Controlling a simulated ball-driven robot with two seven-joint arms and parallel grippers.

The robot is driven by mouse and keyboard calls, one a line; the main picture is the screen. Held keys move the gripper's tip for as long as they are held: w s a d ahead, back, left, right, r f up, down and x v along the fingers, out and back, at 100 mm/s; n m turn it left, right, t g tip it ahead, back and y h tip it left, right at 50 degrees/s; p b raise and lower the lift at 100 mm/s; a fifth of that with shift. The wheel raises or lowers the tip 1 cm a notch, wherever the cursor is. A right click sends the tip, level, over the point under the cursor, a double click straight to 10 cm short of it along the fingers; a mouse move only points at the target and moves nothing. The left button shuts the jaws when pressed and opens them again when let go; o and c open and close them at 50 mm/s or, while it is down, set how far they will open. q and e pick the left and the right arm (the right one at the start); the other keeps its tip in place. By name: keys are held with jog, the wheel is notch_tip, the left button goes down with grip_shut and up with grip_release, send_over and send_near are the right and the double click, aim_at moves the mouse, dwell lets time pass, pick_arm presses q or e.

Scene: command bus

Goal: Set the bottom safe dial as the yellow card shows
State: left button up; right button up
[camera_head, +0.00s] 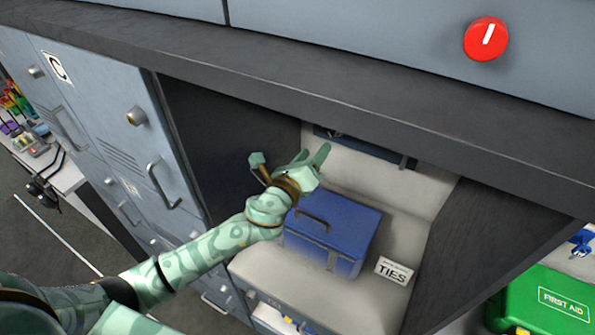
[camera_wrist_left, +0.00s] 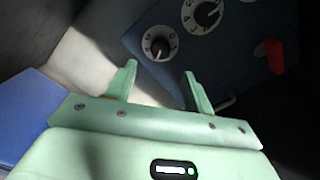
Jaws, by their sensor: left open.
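In the left wrist view, the dark blue safe front (camera_wrist_left: 185,65) carries a slanting row of black dials on white lettered discs. The dial nearest my fingers (camera_wrist_left: 159,44) is at the row's lower-left end; its white mark seems to point down in the picture. Another dial (camera_wrist_left: 207,14) is up and right of it. In the head view, only a dark blue strip of the safe (camera_head: 365,148) shows in the recess. My left gripper (camera_head: 290,157) is open and empty; its fingers (camera_wrist_left: 160,75) are apart from the dial. No yellow card is recognisable. My right gripper is out of view.
A blue box (camera_head: 335,225) with a handle stands on the pale shelf below my left gripper, near a TIES label (camera_head: 394,270). Dark side walls and a counter edge (camera_head: 300,100) frame the recess. A red handle (camera_wrist_left: 275,55) sits beside the dials.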

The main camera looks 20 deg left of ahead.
pick_arm(q)
jog(key=s+a, duration=0.1)
jog(key=s, duration=0.6)
jog(key=shift+s+a+b, duration=0.25)
jog(key=shift+s+b, duration=0.05)
jog(key=shift+b, duration=0.1)
